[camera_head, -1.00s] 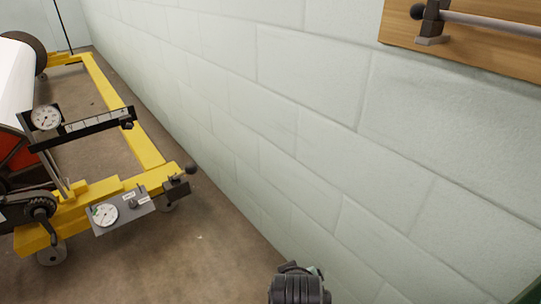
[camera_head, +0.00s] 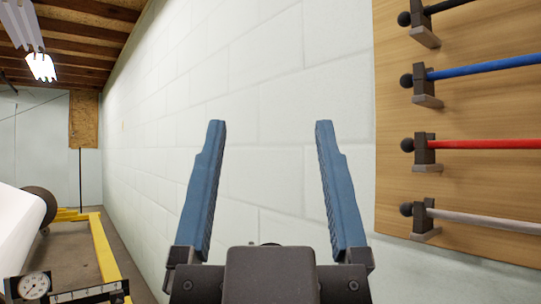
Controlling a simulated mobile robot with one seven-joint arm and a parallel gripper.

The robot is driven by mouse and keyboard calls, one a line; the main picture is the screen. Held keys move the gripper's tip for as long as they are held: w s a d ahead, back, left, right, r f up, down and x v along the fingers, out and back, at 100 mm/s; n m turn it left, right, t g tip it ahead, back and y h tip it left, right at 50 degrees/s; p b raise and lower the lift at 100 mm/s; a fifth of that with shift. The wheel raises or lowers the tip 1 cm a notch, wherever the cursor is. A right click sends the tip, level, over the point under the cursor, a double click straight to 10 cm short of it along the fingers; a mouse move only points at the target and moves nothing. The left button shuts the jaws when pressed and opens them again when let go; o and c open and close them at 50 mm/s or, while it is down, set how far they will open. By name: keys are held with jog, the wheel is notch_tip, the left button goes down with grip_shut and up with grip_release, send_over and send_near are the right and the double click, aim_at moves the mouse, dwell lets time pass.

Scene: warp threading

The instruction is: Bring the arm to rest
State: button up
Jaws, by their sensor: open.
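My gripper (camera_head: 268,130) stands upright in the lower middle of the head view. Its two long blue fingers point up and are spread wide apart, with nothing between them. Behind it is the bare white block wall. The dark gripper body shows at the bottom edge; the rest of the arm is out of view below.
A wooden board (camera_head: 391,110) on the wall at right holds a blue rod (camera_head: 480,68), a red rod (camera_head: 485,144) and a grey rod (camera_head: 480,216) on brackets. A yellow-framed machine (camera_head: 103,250) with a white roll (camera_head: 18,235) and a dial gauge (camera_head: 34,285) stands at lower left.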

notch_tip(320, 180, up, 34)
jog(key=p, duration=3.4)
jog(key=shift+r+p, duration=0.25)
jog(key=shift+p, duration=0.1)
